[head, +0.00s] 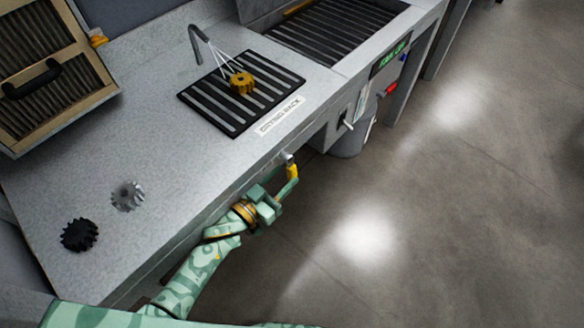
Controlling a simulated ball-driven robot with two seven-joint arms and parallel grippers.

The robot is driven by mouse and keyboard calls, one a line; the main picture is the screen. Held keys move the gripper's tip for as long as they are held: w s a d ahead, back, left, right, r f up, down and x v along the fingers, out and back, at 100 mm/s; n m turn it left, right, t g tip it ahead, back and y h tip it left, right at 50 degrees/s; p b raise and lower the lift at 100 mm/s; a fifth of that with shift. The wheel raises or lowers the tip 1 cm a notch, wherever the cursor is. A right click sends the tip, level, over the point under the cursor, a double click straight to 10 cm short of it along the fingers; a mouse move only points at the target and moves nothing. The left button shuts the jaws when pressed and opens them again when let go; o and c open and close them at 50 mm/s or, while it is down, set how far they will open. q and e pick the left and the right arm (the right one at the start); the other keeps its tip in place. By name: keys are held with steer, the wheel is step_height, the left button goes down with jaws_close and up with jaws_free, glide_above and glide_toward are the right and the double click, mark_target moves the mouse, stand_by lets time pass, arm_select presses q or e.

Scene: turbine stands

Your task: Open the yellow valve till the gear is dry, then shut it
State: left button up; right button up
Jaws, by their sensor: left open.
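The yellow valve handle (292,171) is at the front edge of the bench, below the rack. My left gripper (284,193) is open, right at the handle, with its fingers beside it; whether they touch it I cannot tell. An orange-gold gear (241,82) lies on the black slatted drying rack (211,105). White streaks run from the bent grey nozzle (196,45) down to this gear. Whether the gear is wet or dry is too small to tell. My right gripper is not in view.
A silver gear (127,195) and a black gear (79,235) lie at the bench's left front. A slatted case (52,75) stands at back left. Right of the rack are a second dark grate (330,30), a green-lit display (391,55) and a red knob (391,88). The floor right is clear.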

mark_target(288, 172)
arm_select(q)
steer(key=x, duration=0.4)
steer(key=shift+f+b, duration=0.1)
steer(key=shift+b, duration=0.3)
steer(key=shift+w+d, duration=0.15)
steer(key=shift+w, duration=0.1)
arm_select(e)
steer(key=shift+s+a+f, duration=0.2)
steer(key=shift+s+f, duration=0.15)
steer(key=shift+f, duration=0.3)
